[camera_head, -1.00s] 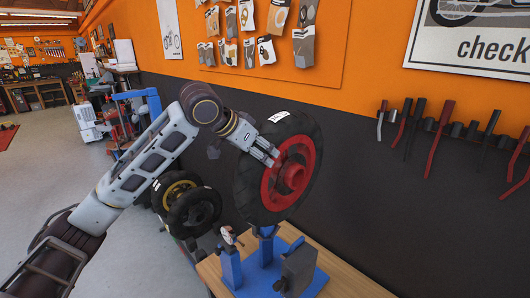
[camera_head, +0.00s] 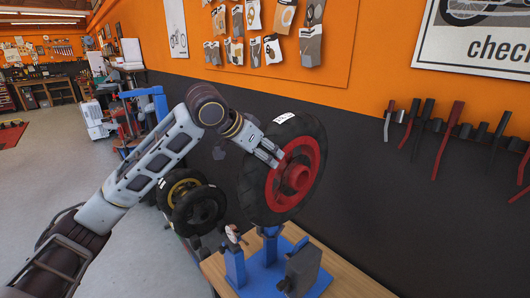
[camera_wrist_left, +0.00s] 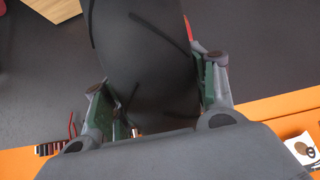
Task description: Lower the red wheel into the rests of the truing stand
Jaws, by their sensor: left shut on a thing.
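The red wheel (camera_head: 296,178), a red hub and rim in a black tire with a white label, is upright in the air in the head view. My left gripper (camera_head: 266,158) is shut on its tire at the upper left side. In the left wrist view the fingers (camera_wrist_left: 160,100) stand on either side of the black tire (camera_wrist_left: 145,55). The blue truing stand (camera_head: 262,278) is on the wooden bench below the wheel. The wheel's lower edge looks above the stand; the exact gap is hard to tell. My right gripper is not seen.
The wooden bench (camera_head: 345,284) is against the dark lower wall. Other wheels (camera_head: 192,205) are at its left, behind my arm. Tools (camera_head: 445,140) hang on the wall at right, and packets (camera_head: 265,30) hang above. Open grey floor lies at left.

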